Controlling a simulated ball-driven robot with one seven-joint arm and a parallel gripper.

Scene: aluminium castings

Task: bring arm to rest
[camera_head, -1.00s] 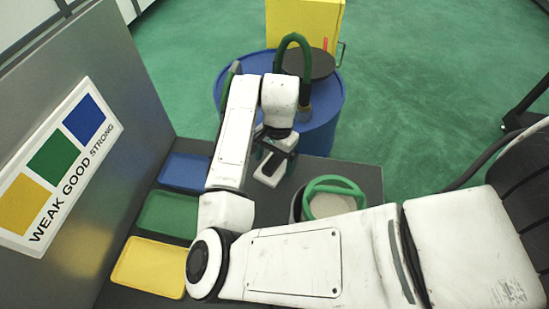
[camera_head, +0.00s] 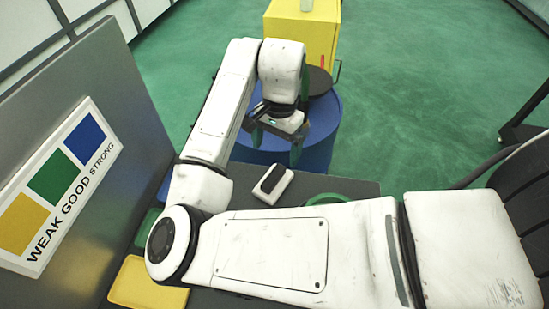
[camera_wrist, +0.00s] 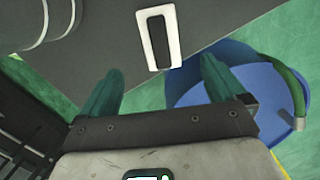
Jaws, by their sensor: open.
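My gripper (camera_head: 276,143) is at the end of my white arm, above the far edge of the table and in front of the blue drum. In the wrist view its two dark green fingers (camera_wrist: 160,88) stand wide apart with nothing between them. A white block with a dark rectangular top (camera_head: 272,184) lies on the dark table, apart from the fingers. It also shows in the wrist view (camera_wrist: 158,38), beyond the fingertips. My forearm and upper arm cover much of the table in the head view.
A blue drum (camera_head: 322,135) stands just past the table (camera_head: 345,187), with a yellow cabinet (camera_head: 303,33) behind it. A yellow tray (camera_head: 146,285) is at lower left. A grey panel bears a WEAK GOOD STRONG sign (camera_head: 60,185). A green ring (camera_head: 327,198) is partly hidden.

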